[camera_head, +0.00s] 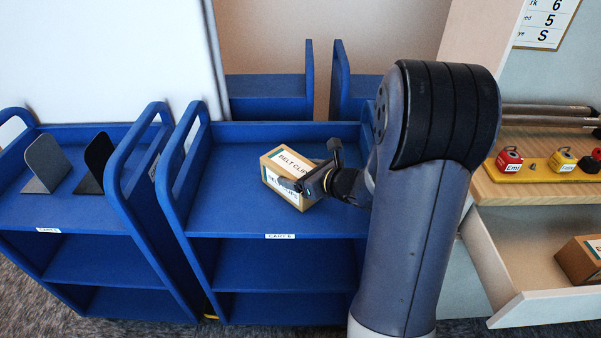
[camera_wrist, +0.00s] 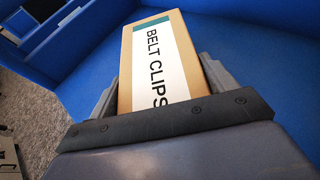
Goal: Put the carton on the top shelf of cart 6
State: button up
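The carton (camera_head: 290,176) is a brown box with a white and green label reading "BELT CLIPS". It is over the top shelf (camera_head: 235,215) of the middle blue cart, whose small front tag is too blurred to read surely. My gripper (camera_head: 318,172) reaches in from the right with a finger on either side of the carton. In the wrist view the carton (camera_wrist: 160,62) sits between the fingers (camera_wrist: 162,95), which appear to touch both its sides. I cannot tell whether its underside touches the shelf.
A second blue cart (camera_head: 75,210) at left carries a grey and a black bookend-like plate (camera_head: 97,160). More blue carts (camera_head: 268,95) stand behind. At right a wooden counter (camera_head: 540,190) bears small red and yellow items, above an open drawer (camera_head: 520,270) holding another carton (camera_head: 580,260).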

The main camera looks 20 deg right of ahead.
jog(key=o, duration=0.4)
jog(key=shift+r, duration=0.15)
jog(key=shift+r+p, duration=0.2)
jog(key=shift+p, duration=0.1)
jog(key=v, duration=0.7)
jog(key=shift+s, duration=0.2)
jog(key=shift+d+f, duration=0.1)
